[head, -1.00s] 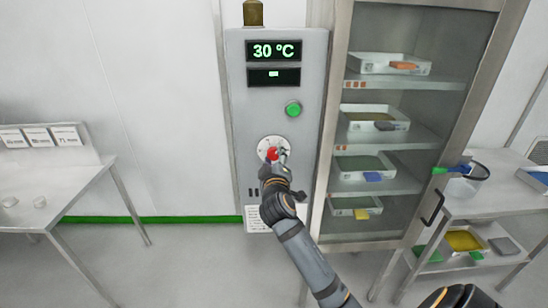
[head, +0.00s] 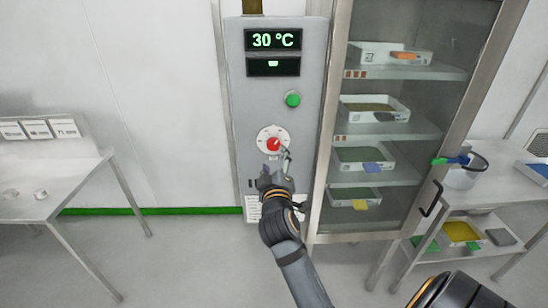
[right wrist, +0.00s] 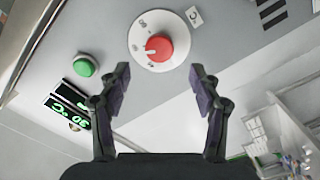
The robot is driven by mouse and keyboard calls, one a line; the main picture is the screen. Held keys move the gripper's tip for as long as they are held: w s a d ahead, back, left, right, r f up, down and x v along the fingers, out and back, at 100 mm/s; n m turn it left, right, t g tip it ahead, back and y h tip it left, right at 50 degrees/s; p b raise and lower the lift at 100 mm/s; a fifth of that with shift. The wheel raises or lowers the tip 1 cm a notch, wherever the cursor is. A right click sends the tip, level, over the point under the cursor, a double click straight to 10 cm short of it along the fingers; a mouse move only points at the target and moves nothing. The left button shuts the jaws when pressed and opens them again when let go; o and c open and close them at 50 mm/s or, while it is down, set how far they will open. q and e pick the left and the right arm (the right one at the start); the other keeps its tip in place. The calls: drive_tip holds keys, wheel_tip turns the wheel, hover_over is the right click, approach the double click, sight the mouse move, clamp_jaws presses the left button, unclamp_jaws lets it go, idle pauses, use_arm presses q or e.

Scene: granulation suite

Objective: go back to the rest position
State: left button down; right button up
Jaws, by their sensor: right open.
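My right gripper (head: 276,165) is open and empty just below and in front of the red knob (head: 273,144) on the grey control panel (head: 248,120). In the right wrist view the gripper (right wrist: 158,90) has its two fingers spread wide. The red knob on its white dial (right wrist: 159,47) shows beyond the fingertips, apart from them. The upper display (head: 273,40) reads 30 °C. My left gripper does not show.
A glass-fronted cabinet (head: 425,125) with several trays stands right of the panel, its handle (head: 432,198) sticking out. A green button (head: 292,99) sits above the dial. A table (head: 62,180) stands at left and a trolley (head: 490,208) at right.

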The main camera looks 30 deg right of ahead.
idle(0.4)
drive_tip(key=w+a+f+n+g+y, duration=0.1)
drive_tip(key=a+f+g+y, duration=0.15)
drive_tip(key=f, duration=1.35)
drive_tip(key=w+a+f+n+g+y, duration=0.1)
drive_tip(key=a+f+g+y, duration=0.15)
drive_tip(key=f, duration=1.25)
drive_tip(key=s+f+g+y, duration=0.15)
drive_tip(key=s+f, duration=0.45)
drive_tip(key=f, duration=0.8)
drive_tip(key=s+a+f+m+g+y, duration=0.1)
drive_tip(key=s+f+m+g+y, duration=0.15)
drive_tip(key=s+f, duration=0.85)
drive_tip(key=s+f+m+g, duration=0.1)
drive_tip(key=s+f, duration=0.3)
drive_tip(key=s, duration=0.5)
drive_tip(key=s+d+f+m+g, duration=0.1)
drive_tip(key=s+f+g, duration=0.1)
drive_tip(key=s+f, duration=0.3)
drive_tip(key=s+f+m+g, duration=0.1)
drive_tip(key=s+f, duration=0.3)
drive_tip(key=s, duration=0.9)
drive_tip(key=shift+s+d+f+g, duration=0.25)
drive_tip(key=shift+s+g, duration=0.15)
drive_tip(key=shift+g, duration=0.1)
drive_tip(key=shift+c, duration=0.2)
